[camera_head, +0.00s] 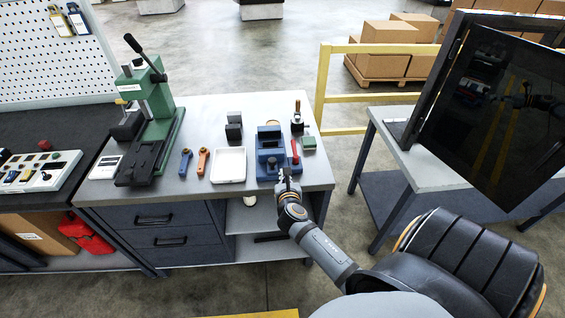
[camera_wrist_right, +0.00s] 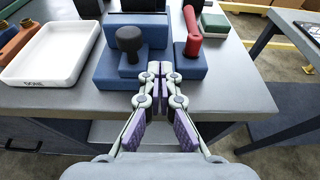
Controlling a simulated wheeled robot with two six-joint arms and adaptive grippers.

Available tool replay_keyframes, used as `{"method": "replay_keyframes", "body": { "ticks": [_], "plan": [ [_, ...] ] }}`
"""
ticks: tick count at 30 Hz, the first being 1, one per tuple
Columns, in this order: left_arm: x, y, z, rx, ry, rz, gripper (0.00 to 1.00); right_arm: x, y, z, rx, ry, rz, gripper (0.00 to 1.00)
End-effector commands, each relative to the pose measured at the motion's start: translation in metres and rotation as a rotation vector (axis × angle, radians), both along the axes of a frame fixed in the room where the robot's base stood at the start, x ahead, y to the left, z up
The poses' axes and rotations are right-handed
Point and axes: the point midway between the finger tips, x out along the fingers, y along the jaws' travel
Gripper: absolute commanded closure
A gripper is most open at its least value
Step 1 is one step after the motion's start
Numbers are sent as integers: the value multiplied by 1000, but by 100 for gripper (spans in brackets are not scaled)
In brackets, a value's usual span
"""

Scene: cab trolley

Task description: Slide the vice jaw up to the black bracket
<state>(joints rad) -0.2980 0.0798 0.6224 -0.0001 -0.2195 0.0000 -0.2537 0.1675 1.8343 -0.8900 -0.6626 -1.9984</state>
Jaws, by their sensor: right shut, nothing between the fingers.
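The blue vice (camera_head: 268,172) stands near the front edge of the grey bench; its base also shows in the right wrist view (camera_wrist_right: 110,72). The vice jaw with a round black knob (camera_wrist_right: 130,40) sits upright on the base, in front of a taller blue block (camera_wrist_right: 150,24). A dark strip (camera_wrist_right: 140,4) lies behind that block; I cannot tell if it is the black bracket. My right gripper (camera_wrist_right: 166,70) is shut and empty, at the vice's front, just right of the knob; it also shows in the head view (camera_head: 285,174). My left gripper is out of view.
A red handle (camera_wrist_right: 193,32) rises from a blue block right of the gripper. A white tray (camera_head: 229,165), orange (camera_head: 203,161) and blue (camera_head: 185,161) tools and a green press (camera_head: 150,125) stand to the left. A dark block (camera_head: 234,130) stands behind the tray.

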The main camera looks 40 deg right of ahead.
Motion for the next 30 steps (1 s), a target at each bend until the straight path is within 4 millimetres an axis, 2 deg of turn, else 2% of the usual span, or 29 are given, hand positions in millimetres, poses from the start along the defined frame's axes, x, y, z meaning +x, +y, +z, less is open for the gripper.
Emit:
{"method": "replay_keyframes", "body": {
  "ticks": [3,9,15,25,30],
  "plan": [
    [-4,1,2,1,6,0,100,21,-13,-6,-2,-1,0,100],
    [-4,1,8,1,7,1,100,47,-29,-7,0,-1,1,100],
    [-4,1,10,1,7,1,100,57,-34,-8,2,0,2,100],
    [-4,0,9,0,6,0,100,59,-35,-8,1,-1,2,100],
    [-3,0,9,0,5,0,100,81,-49,-8,-2,-1,0,100]
  ]
}}
